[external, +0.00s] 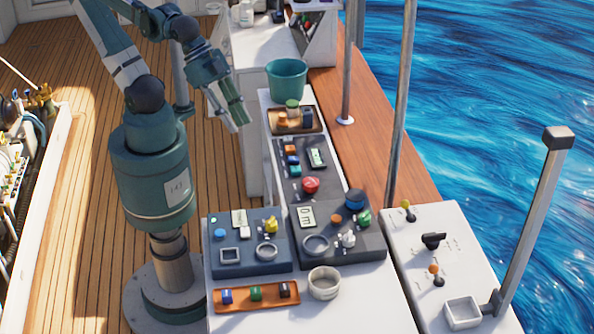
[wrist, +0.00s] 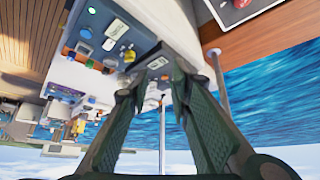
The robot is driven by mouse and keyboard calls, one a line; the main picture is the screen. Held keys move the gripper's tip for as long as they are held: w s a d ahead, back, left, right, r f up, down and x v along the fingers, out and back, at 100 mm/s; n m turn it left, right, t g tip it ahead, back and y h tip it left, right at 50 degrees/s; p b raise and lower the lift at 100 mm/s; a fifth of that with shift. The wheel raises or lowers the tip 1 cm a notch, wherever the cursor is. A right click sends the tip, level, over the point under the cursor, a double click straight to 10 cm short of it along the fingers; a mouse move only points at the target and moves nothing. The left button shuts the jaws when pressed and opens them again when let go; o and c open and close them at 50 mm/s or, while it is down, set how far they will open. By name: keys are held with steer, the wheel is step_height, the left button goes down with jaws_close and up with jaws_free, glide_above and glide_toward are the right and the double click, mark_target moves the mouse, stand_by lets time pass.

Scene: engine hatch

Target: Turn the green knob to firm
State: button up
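A green knob (external: 364,216) sits at the right side of the dark grey control panel (external: 372,245), below a blue knob (external: 355,199) and near a white knob (external: 348,239). I cannot read any firm mark. My gripper (external: 238,116) hangs in the air left of the benches, well apart from the green knob and touching nothing. In the wrist view my gripper (wrist: 158,86) has its two fingers spread with nothing between them. I cannot make out the green knob in the wrist view.
A blue-grey panel (external: 279,262) with a yellow knob (external: 270,225) stands left of the dark panel. A wooden tray (external: 238,303) and a white ring-shaped cup (external: 324,283) lie in front. A teal bucket (external: 287,80) stands behind. Metal posts (external: 400,110) rise at the right.

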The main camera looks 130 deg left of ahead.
steer(key=shift+o, duration=0.3)
steer(key=shift+w+r, duration=0.3)
steer(key=shift+w, duration=0.1)
steer(key=w+a+r+n+g+p, duration=0.1)
steer(key=w+r+n+p, duration=0.15)
steer(key=w, duration=0.55)
steer(key=n+g+p, duration=0.6)
steer(key=p, duration=0.1)
glide_above(366, 214)
step_height(366, 214, down, 14)
steer(key=shift+s+f, duration=0.15)
steer(key=shift+w+f+n, duration=0.25)
steer(key=shift+f, duration=0.2)
steer(key=shift+f, duration=0.1)
steer(key=shift+f+p, duration=0.4)
steer(key=shift+f, duration=3.4)
